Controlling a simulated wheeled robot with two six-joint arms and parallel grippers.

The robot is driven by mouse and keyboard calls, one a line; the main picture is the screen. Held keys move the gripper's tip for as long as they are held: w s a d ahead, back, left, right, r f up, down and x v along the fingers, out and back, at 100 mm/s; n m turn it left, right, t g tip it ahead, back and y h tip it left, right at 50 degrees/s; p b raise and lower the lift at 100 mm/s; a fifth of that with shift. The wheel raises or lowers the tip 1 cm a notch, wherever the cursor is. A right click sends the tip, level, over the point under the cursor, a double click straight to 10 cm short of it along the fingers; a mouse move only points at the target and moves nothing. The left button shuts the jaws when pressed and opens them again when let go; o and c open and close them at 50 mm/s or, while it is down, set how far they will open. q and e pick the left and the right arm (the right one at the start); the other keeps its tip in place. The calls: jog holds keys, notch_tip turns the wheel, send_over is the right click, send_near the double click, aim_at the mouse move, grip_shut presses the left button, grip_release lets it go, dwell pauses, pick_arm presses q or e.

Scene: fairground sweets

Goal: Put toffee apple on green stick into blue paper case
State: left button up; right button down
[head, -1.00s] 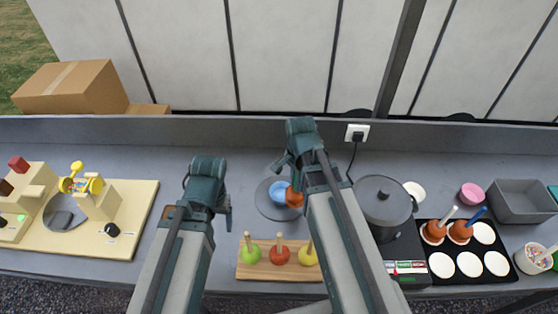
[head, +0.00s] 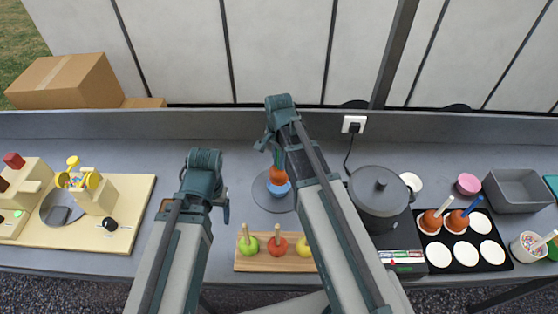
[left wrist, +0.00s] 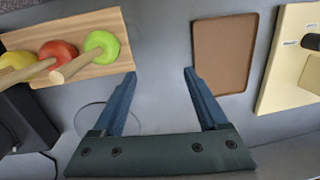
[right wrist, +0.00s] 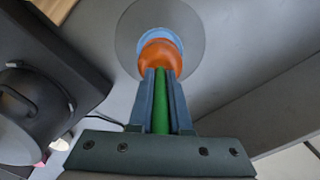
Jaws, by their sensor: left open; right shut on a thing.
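The caramel-coloured toffee apple (head: 278,174) hangs apple-down from my right gripper (right wrist: 161,75), which is shut on its green stick (right wrist: 161,108). The blue paper case (head: 279,190) sits on a grey round disc (head: 263,201). The apple is over the case and overlaps it in the head view; in the right wrist view the blue rim (right wrist: 153,36) shows behind the apple. I cannot tell whether the apple touches the case. My left gripper (left wrist: 160,70) is open and empty, above the counter left of the disc.
A wooden board (head: 245,264) with several apples on sticks lies in front. A dark pot (head: 380,192) stands right of the disc. A black tray (head: 457,236) with white rounds and two toffee apples is further right. A beige board (head: 130,215) is at left.

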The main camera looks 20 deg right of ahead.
aim_at(279, 172)
jog(key=shift+f+b, duration=2.25)
jog(key=shift+f, duration=0.5)
jog(key=shift+f, duration=0.2)
jog(key=c, duration=0.8)
grip_release()
jog(key=shift+o, duration=0.2)
notch_tip(279, 172, up, 14)
jog(key=p, duration=1.3)
jog(key=shift+f, duration=0.1)
